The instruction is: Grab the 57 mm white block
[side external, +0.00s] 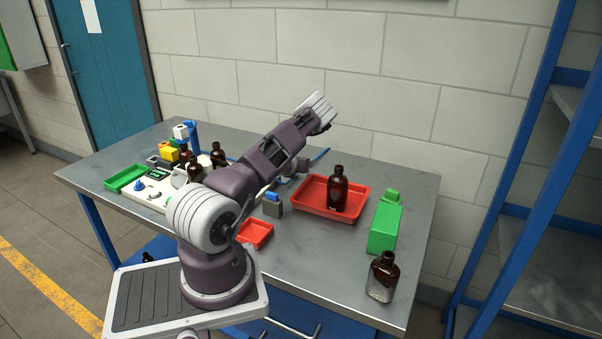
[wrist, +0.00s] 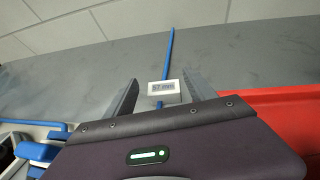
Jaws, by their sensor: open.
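The white block (wrist: 163,87) shows in the wrist view, with a grey face that reads 57 mm. It sits on or over a blue bar that runs away toward the wall. My gripper (wrist: 161,77) is open, with one finger on each side of the block and a visible gap on both sides. How high the fingers are relative to the block is hard to tell. In the side external view my arm hides the block and most of the gripper; only the far end of the blue bar (side external: 320,154) shows.
A red tray (side external: 300,205) with an amber bottle (side external: 338,190) lies just right of my gripper; its edge also shows in the wrist view (wrist: 285,93). A green bottle (side external: 385,225) and another amber bottle (side external: 382,278) stand farther right. A cluttered white board (side external: 150,195) lies left.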

